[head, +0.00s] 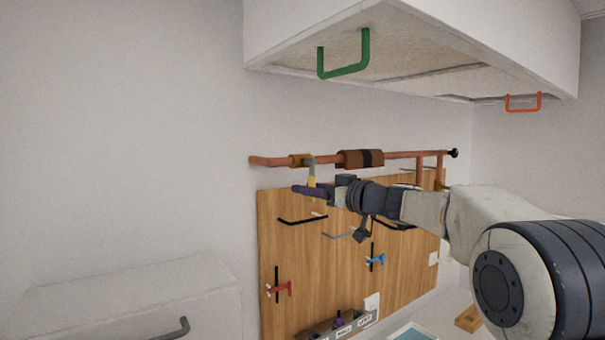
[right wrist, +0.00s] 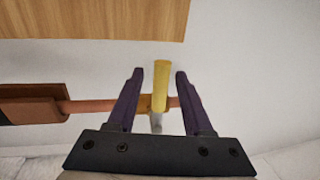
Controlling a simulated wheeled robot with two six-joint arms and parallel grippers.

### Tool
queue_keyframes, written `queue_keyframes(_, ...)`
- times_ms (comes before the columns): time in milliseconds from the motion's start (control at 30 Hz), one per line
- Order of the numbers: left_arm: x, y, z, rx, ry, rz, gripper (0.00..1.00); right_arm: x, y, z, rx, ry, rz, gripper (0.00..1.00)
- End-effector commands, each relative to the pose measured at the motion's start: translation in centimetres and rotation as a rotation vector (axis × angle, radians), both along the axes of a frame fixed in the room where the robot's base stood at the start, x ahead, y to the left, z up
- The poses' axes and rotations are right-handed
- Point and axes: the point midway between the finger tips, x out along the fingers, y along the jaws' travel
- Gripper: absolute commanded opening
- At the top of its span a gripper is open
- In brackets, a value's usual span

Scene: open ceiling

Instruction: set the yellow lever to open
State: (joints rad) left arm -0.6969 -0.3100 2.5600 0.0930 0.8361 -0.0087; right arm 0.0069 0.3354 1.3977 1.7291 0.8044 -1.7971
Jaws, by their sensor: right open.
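The yellow lever (head: 312,183) hangs down from a grey stem on the copper pipe (head: 270,161) in the head view. In the right wrist view the yellow lever (right wrist: 161,84) stands between the two purple fingers of my right gripper (right wrist: 154,88), apart from both, with the pipe (right wrist: 92,107) crossing behind. In the head view my right gripper (head: 312,191) is at the lever and covers part of it. It is open and holds nothing. My left gripper is not in view.
A wooden board (head: 300,255) below the pipe carries a red handle (head: 279,289), a blue handle (head: 375,260) and black bars. A brown block (head: 360,159) sits on the pipe to the right. An overhead cabinet with a green handle (head: 345,69) is above.

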Motion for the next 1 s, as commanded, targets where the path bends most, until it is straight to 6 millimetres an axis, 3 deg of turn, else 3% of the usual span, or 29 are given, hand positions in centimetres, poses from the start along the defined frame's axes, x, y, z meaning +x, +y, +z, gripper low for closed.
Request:
queue_keyframes(33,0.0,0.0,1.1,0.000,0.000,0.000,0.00,0.5,0.6,0.4,0.001,0.002,0.003,0.51)
queue_keyframes(167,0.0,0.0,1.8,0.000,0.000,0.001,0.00,1.4,1.4,0.2,0.000,0.001,0.002,0.51)
queue_keyframes(533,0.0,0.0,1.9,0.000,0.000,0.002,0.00,1.8,1.8,-0.1,0.001,-0.001,0.001,0.51)
queue_keyframes(567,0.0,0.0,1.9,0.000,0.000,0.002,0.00,1.8,1.8,-0.1,0.000,0.000,0.001,0.47)
queue_keyframes(600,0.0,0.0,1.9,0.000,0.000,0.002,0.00,1.8,1.8,0.0,0.000,0.000,0.001,0.32)
queue_keyframes(700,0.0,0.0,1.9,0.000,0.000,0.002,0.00,1.8,1.8,0.0,0.000,0.000,0.001,0.00)
queue_keyframes(1000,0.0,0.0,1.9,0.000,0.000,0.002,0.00,1.7,1.7,0.0,0.000,0.000,0.000,0.00)
